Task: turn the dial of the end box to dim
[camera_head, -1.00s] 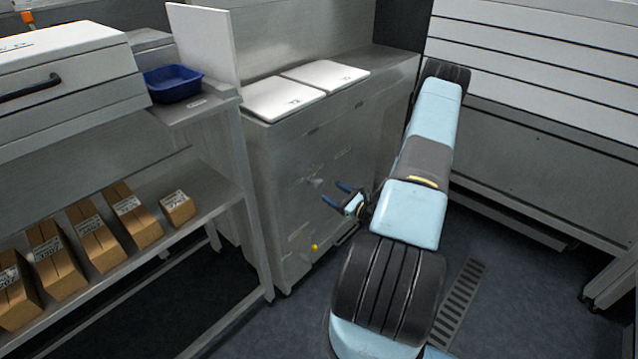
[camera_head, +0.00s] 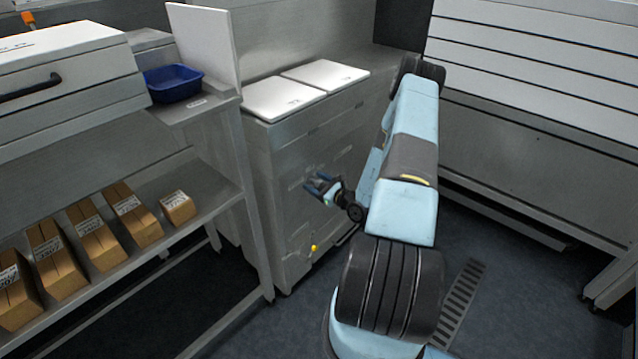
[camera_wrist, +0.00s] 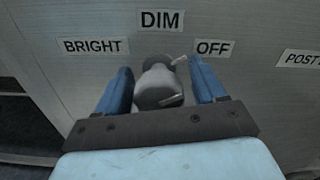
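The end box (camera_head: 290,190) is a grey metal cabinet with white lids on top. In the wrist view its front panel (camera_wrist: 250,75) carries the labels BRIGHT (camera_wrist: 94,46), DIM (camera_wrist: 161,20) and OFF (camera_wrist: 213,48). The grey dial (camera_wrist: 158,82) is below DIM, between my gripper's two blue fingers. Its pointer bar slants up to the right, towards OFF. My gripper (camera_head: 318,184) is at the box front, and it also shows in the wrist view (camera_wrist: 160,80). The fingers stand apart on either side of the dial, with gaps visible. The head view hides the dial behind my gripper.
A yellow knob (camera_head: 314,248) sits low on the box front. A metal rack (camera_head: 225,195) with cardboard boxes (camera_head: 95,240) stands at the left, with a blue tray (camera_head: 173,83) on top. A louvred white unit (camera_head: 540,50) is at the right.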

